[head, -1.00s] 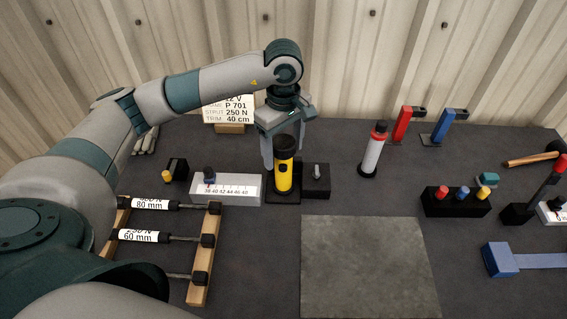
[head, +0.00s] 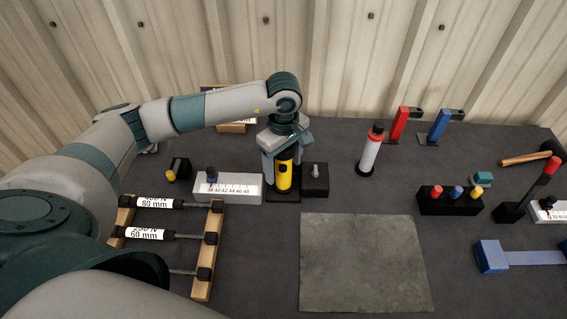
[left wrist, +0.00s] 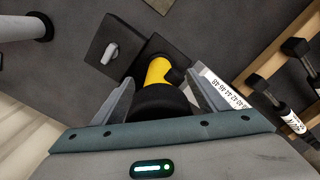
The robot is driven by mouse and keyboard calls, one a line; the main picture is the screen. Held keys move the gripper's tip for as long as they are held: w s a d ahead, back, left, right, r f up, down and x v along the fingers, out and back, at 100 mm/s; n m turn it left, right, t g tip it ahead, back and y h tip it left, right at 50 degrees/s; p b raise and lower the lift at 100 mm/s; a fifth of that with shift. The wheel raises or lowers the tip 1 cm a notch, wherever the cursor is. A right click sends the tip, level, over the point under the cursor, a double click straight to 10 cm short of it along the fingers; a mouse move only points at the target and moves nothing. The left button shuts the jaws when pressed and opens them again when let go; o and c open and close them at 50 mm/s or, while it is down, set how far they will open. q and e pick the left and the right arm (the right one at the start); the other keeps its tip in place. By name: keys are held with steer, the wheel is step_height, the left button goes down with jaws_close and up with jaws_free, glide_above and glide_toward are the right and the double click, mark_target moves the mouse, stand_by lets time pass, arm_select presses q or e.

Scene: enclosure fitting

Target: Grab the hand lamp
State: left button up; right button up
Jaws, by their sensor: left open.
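The hand lamp (head: 283,178) is yellow with a black head and stands upright on a dark base at the middle of the table in the head view. My left gripper (head: 282,176) is lowered over it from above, with one finger on each side. The lamp's black top is mostly hidden by the gripper in the head view. In the left wrist view the lamp (left wrist: 159,72) lies between the two open fingers (left wrist: 160,98); whether they touch it I cannot tell. My right gripper is not in view.
A black block with a grey knob (head: 315,179) stands close right of the lamp, and a grey scale block (head: 228,188) close left. A white-and-red tube (head: 371,151) stands further right. A grey mat (head: 364,262) in front is bare.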

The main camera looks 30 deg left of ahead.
mark_target(286, 157)
arm_select(q)
steer(key=c, duration=1.3)
steer(key=shift+r, duration=0.15)
steer(key=shift+r+b, duration=0.55)
steer(key=shift+b, duration=0.05)
steer(key=r, duration=0.1)
steer(key=r+b, duration=0.1)
steer(key=d+r+b, duration=0.1)
steer(key=shift+s, duration=0.25)
steer(key=shift+s+d+r+b, duration=0.65)
steer(key=shift+s+d+r, duration=0.45)
steer(key=shift+d, duration=0.3)
steer(key=shift+s+d+r+b, duration=0.65)
steer(key=shift+s+d+r, duration=0.45)
steer(key=shift+d, duration=0.35)
steer(key=shift+s+d+r+b, duration=0.65)
steer(key=shift+s+d+r, duration=0.3)
steer(key=shift+d+r, duration=0.35)
steer(key=shift+d+f, duration=0.1)
steer(key=shift+f, duration=0.05)
